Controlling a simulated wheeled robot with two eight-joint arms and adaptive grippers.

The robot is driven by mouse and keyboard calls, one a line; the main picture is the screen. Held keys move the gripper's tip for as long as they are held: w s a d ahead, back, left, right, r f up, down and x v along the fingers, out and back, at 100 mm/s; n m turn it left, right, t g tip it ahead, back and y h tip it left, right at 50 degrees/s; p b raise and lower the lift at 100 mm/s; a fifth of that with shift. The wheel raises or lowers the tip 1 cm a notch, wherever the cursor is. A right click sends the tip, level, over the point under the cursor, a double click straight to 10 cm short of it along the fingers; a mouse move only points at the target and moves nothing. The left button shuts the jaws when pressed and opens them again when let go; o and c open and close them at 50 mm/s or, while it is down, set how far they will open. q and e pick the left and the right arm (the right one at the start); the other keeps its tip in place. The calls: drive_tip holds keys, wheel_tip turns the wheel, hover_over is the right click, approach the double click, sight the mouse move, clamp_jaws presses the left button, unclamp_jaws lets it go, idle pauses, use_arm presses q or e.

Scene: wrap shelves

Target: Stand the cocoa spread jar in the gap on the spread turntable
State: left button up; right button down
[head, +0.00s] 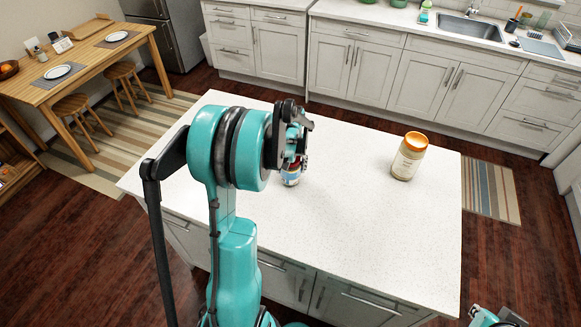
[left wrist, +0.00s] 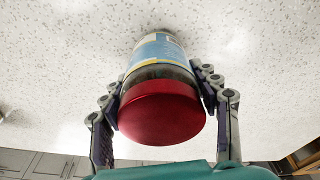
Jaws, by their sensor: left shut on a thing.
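A jar with a red lid, dark contents and a blue and pale yellow label, which looks like the cocoa spread jar (left wrist: 162,108), is between the fingers of my left gripper (left wrist: 161,100). The fingers press on its two sides just below the lid. In the head view the jar (head: 291,177) shows partly below my left gripper (head: 297,150), over the white island top. I cannot tell whether its base touches the top. Its label is not readable. A small part of my right arm's end (head: 495,318) shows at the bottom right; its fingers are not clear. No turntable is in view.
A larger jar with an orange lid and cream label (head: 409,157) stands on the right part of the white island top (head: 345,215). The rest of the visible top is clear. Cabinets with a sink counter (head: 390,20) run along the back; a wooden table (head: 80,60) stands at left.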

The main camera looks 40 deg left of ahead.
use_arm(q)
drive_tip(key=shift+f, duration=0.2)
drive_tip(key=o, duration=1.8)
drive_tip(key=shift+c, duration=0.2)
drive_tip(key=shift+r, duration=0.15)
